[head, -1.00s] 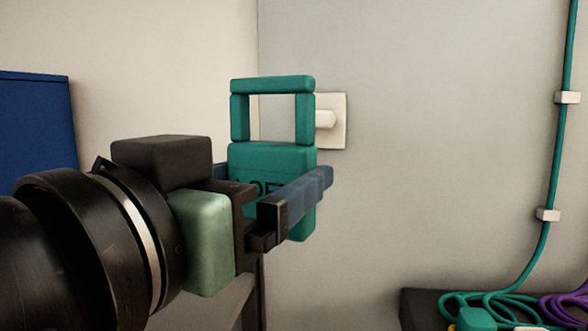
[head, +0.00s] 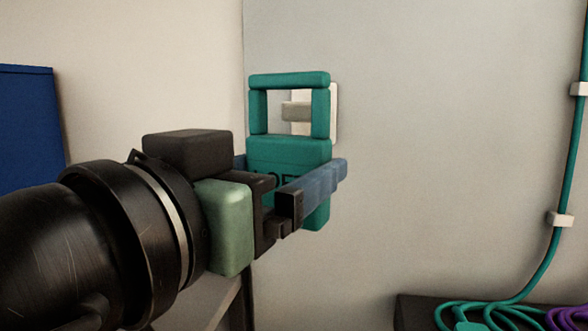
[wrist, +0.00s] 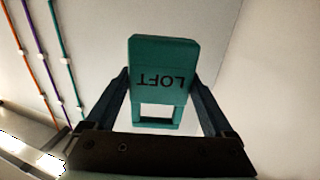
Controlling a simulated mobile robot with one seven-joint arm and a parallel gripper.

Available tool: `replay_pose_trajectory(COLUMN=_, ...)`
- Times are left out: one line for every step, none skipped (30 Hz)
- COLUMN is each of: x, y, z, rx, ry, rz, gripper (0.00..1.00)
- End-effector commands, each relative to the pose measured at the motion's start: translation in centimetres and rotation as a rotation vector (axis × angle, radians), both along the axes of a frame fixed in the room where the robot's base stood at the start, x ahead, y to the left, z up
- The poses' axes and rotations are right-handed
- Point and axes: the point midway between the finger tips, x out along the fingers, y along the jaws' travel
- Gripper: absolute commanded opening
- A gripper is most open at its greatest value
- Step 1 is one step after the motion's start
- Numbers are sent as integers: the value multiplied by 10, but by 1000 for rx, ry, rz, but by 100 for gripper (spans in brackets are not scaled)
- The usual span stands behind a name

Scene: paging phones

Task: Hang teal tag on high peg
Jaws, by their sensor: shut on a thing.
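The teal tag (head: 290,152) is upright in my gripper (head: 292,178), lettered LOFT on its body, with a square open loop on top. In the wrist view the tag (wrist: 163,60) sits between both blue fingers of my gripper (wrist: 160,85), and its lettering is upside down. In the head view, a pale peg (head: 297,112) shows through the loop opening. Its white wall plate (head: 334,112) is partly hidden behind the loop's right bar. I cannot tell whether the peg's tip is inside the loop or still behind it.
A teal cable (head: 570,150) runs down the wall at right through white clips (head: 560,219). Coiled teal and purple cables lie on a dark surface (head: 415,312) at lower right. A blue panel (head: 28,125) stands at far left. The wall between is bare.

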Motion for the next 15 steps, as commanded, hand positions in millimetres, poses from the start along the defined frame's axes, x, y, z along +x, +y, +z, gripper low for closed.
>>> replay_pose_trajectory(x=3, y=-1, z=0, rx=0, ry=-1, rz=-1, gripper=23)
replay_pose_trajectory(x=5, y=-1, z=0, rx=0, ry=-1, rz=-1, gripper=23)
replay_pose_trajectory(x=7, y=-2, z=-1, rx=0, ry=0, rz=-1, gripper=23)
replay_pose_trajectory(x=9, y=-2, z=-1, rx=0, ry=0, rz=-1, gripper=23)
replay_pose_trajectory(x=11, y=-3, z=-1, rx=-1, ry=0, rz=-1, gripper=23)
replay_pose_trajectory(x=13, y=-3, z=-1, rx=-1, ry=0, rz=-1, gripper=23)
replay_pose_trajectory(x=15, y=-3, z=-1, rx=-1, ry=0, rz=-1, gripper=23)
replay_pose_trajectory(x=17, y=-4, z=-1, rx=0, ry=-1, rz=-1, gripper=23)
replay_pose_trajectory(x=19, y=-4, z=-1, rx=0, ry=-1, rz=-1, gripper=23)
replay_pose_trajectory(x=21, y=-4, z=-2, rx=0, ry=-1, rz=-1, gripper=23)
replay_pose_trajectory(x=22, y=-5, z=-2, rx=0, ry=0, rz=-1, gripper=23)
replay_pose_trajectory(x=25, y=-5, z=-2, rx=-1, ry=0, rz=-1, gripper=23)
replay_pose_trajectory(x=27, y=-6, z=-2, rx=0, ry=-1, rz=-1, gripper=23)
replay_pose_trajectory(x=28, y=-6, z=-2, rx=0, ry=-1, rz=-2, gripper=23)
replay_pose_trajectory(x=31, y=-7, z=-3, rx=0, ry=-1, rz=-1, gripper=23)
